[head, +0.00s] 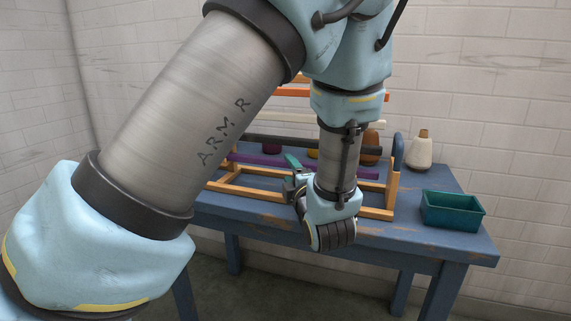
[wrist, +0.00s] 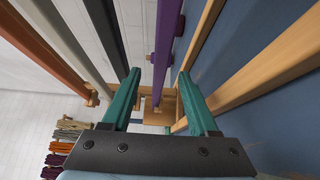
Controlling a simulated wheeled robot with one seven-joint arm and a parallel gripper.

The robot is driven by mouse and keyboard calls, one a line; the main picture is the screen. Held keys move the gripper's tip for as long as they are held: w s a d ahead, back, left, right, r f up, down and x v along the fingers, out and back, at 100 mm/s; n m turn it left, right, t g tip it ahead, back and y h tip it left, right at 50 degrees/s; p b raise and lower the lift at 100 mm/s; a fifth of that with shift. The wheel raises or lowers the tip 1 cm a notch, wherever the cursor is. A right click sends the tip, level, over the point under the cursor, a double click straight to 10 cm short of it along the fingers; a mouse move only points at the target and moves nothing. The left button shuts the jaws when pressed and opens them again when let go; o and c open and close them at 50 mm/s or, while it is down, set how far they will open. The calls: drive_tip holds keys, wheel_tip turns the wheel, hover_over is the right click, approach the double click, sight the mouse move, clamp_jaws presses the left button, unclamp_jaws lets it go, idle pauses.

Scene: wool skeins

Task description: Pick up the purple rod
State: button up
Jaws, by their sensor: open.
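The purple rod (head: 258,159) lies across a wooden rack (head: 245,192) on the blue table; my arm hides part of its length. In the wrist view the purple rod (wrist: 168,40) runs from the top edge down between my two teal fingers. My gripper (wrist: 159,74) is open, with one finger on each side of the rod in the picture. I cannot tell whether the rod is at fingertip depth, and no contact shows. In the head view my gripper (head: 293,166) is at the front of the rack, mostly hidden by my wrist.
A black rod (wrist: 104,35), a white rod (wrist: 55,40) and an orange rod (wrist: 35,45) run beside the purple one. Coloured skeins (wrist: 62,145) show at lower left. A teal bin (head: 453,211) and a cream cone (head: 419,152) stand on the right of the table (head: 400,228).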

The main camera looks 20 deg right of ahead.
sight(286, 165)
drive_tip(key=shift+w+d, duration=0.2)
drive_tip(key=shift+w, duration=0.7)
drive_tip(key=shift+w+d, duration=0.15)
drive_tip(key=shift+w, duration=0.75)
drive_tip(key=shift+w+d, duration=0.2)
drive_tip(key=shift+w, duration=0.7)
drive_tip(key=shift+c, duration=0.2)
clamp_jaws()
